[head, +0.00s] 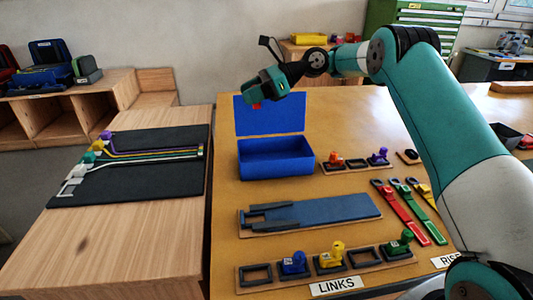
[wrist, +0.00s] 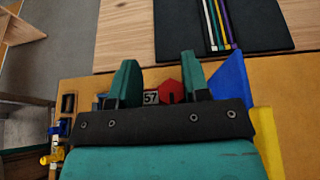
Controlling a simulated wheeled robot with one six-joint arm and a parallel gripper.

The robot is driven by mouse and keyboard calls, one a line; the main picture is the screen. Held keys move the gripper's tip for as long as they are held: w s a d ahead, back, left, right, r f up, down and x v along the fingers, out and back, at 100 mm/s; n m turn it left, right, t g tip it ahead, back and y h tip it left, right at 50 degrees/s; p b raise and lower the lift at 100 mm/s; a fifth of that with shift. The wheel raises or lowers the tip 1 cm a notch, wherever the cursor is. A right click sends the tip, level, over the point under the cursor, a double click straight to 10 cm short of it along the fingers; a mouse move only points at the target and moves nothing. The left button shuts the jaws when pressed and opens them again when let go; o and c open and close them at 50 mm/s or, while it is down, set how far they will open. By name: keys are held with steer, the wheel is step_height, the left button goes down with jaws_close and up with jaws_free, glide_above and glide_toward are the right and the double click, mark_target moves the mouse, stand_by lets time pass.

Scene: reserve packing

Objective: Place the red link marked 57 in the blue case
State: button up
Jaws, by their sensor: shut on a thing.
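My gripper (head: 258,97) is up in the air in the head view, in front of the upper part of the blue case's raised lid in the picture. It is shut on the red link (head: 256,106), of which only a small piece shows there. In the wrist view the red link (wrist: 170,90) sits between the two teal fingers, with a plate marked 57 beside it. The blue case (head: 275,158) stands open on the table below my gripper, its lid upright at the back. Its inside looks empty from here. The lid also shows in the wrist view (wrist: 230,80).
A blue tray (head: 315,208) lies in front of the case. The LINKS rack (head: 258,276) holds blue, yellow and green links. Another rack (head: 333,168) with orange and purple pieces is right of the case. Red, green and yellow tools (head: 408,212) lie farther right.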

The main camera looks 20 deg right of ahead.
steer(key=f+b, duration=0.2)
steer(key=f, duration=0.3)
steer(key=f+b, duration=0.2)
steer(key=f, duration=0.2)
steer(key=f+b, duration=0.3)
steer(key=f, duration=0.2)
steer(key=shift+w+f, duration=0.35)
steer(key=shift+f, duration=2.65)
steer(key=o, duration=1.1)
steer(key=shift+f, duration=0.1)
steer(key=shift+c, duration=0.2)
